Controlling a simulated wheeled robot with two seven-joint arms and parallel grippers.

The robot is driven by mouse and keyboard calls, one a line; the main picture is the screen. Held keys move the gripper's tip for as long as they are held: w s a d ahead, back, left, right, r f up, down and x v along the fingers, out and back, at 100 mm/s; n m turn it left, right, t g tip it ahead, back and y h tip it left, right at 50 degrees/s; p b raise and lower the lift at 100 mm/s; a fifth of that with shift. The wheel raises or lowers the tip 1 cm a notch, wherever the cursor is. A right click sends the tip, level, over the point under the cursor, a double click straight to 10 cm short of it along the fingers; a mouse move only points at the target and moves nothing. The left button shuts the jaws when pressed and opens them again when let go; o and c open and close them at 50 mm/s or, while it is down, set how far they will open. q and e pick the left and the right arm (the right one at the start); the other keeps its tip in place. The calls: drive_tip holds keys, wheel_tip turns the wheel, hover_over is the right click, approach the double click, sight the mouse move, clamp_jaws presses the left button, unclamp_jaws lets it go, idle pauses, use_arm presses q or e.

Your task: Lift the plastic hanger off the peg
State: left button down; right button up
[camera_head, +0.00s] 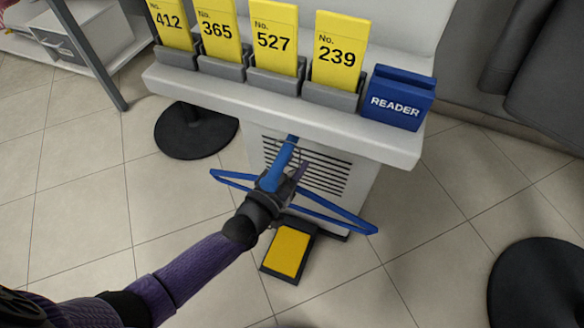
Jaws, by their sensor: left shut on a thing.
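A blue plastic hanger (340,216) is in front of the white machine, below its shelf. Its two arms spread out to the left and right of my left gripper, and a blue upper part (286,150) rises toward the shelf's underside. My left gripper (285,179) is shut on the hanger near its middle, with my arm coming in from the lower left. The peg cannot be made out, so I cannot tell whether the hanger still touches it. My right gripper is not in view.
The white shelf (385,148) overhangs the hanger and carries yellow number cards (338,50) in grey holders and a blue reader (398,98). A yellow-topped pedal (287,252) lies on the floor below. Round black bases (195,130) stand left and lower right. Open tiled floor lies left.

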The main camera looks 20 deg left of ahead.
use_arm(q)
drive_tip(key=d+f+p+v, duration=0.1)
drive_tip(key=p+v, duration=0.5)
drive_tip(key=v, duration=1.5)
drive_tip(key=shift+s+f, duration=0.2)
drive_tip(key=shift+s, duration=0.1)
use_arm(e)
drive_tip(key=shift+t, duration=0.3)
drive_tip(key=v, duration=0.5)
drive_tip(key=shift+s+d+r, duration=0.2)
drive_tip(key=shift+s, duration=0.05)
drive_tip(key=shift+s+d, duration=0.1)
